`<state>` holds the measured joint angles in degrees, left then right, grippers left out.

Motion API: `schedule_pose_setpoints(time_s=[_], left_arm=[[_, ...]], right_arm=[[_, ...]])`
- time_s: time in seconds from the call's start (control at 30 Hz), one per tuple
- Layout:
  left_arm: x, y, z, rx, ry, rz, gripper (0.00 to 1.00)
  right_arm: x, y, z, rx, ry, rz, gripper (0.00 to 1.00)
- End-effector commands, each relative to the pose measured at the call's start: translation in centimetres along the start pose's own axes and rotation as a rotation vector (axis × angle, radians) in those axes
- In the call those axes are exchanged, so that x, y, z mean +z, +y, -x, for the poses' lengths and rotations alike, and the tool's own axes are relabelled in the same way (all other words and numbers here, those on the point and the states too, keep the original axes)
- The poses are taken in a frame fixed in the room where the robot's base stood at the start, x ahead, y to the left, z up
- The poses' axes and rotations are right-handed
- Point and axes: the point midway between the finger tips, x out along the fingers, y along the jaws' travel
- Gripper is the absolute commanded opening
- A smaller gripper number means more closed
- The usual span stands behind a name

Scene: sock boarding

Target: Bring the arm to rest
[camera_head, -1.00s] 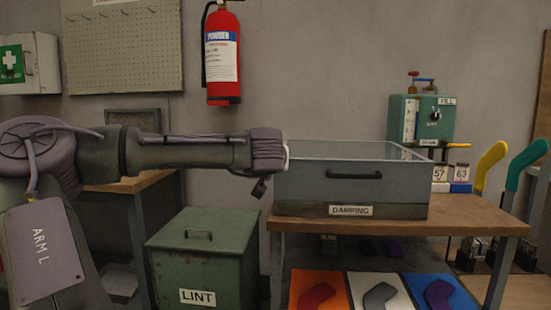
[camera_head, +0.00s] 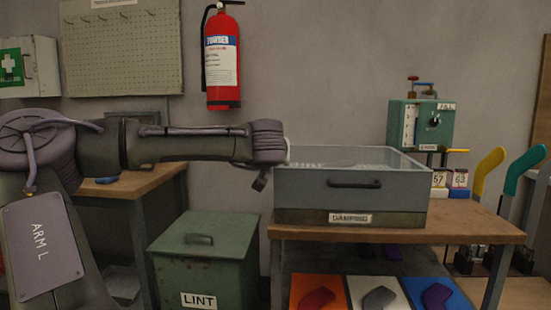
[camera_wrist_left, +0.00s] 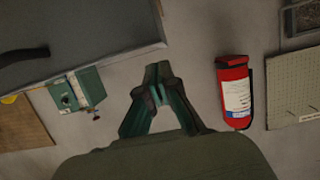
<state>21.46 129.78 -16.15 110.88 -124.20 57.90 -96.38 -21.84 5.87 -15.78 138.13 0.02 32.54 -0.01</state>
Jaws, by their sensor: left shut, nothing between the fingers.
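My left arm reaches in from the left in the head view, raised and roughly level, with its wrist end in front of the left end of the grey damping box (camera_head: 305,190). My left gripper (camera_wrist_left: 158,72) shows in the left wrist view with its fingertips together and nothing between them. The box also shows in the left wrist view (camera_wrist_left: 100,22), upper left of the fingers. My right gripper is in neither view.
The damping box stands on a wooden table (camera_head: 470,222). A green lint bin (camera_head: 205,265) stands on the floor below my arm. A red extinguisher (camera_head: 221,60) hangs on the wall. A green fill unit (camera_head: 421,125) is behind the box. Colored sock panels (camera_head: 318,293) lie below the table.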

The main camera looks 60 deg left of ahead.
Motion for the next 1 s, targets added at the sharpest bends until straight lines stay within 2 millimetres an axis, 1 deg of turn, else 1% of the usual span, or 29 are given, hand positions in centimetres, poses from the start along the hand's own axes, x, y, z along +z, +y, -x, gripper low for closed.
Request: schedule_pose_setpoints(time_s=[0.03,0.2,0.3,0.43,0.6,0.8,0.87,0.93,0.97,1.0], left_arm=[[1.0,0.1,1.3,0.004,0.000,-0.004,0.00],[3.4,0.0,4.5,0.004,0.001,-0.002,0.00],[4.5,0.1,6.0,0.004,0.001,-0.002,0.00],[5.5,0.1,7.3,0.002,0.000,-0.002,0.00],[6.0,0.0,7.9,0.003,0.000,-0.001,0.00],[6.1,0.1,7.9,0.003,-0.001,0.000,0.00],[6.5,0.3,7.8,0.008,-0.015,0.006,0.00],[7.9,1.0,7.4,0.028,-0.060,0.031,0.00],[8.9,1.5,7.2,0.041,-0.093,0.048,0.00],[10.7,2.3,6.9,0.062,-0.148,0.078,0.00]], right_arm=[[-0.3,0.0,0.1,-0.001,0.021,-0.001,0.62],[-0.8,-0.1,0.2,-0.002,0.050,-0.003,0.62],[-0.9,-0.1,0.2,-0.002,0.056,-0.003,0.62],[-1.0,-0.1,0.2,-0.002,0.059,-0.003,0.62],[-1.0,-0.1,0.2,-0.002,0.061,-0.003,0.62],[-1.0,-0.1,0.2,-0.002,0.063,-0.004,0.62],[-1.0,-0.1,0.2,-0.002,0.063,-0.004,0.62],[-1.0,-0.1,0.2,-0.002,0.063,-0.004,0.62],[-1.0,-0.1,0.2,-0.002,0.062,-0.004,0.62],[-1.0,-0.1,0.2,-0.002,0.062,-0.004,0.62]])
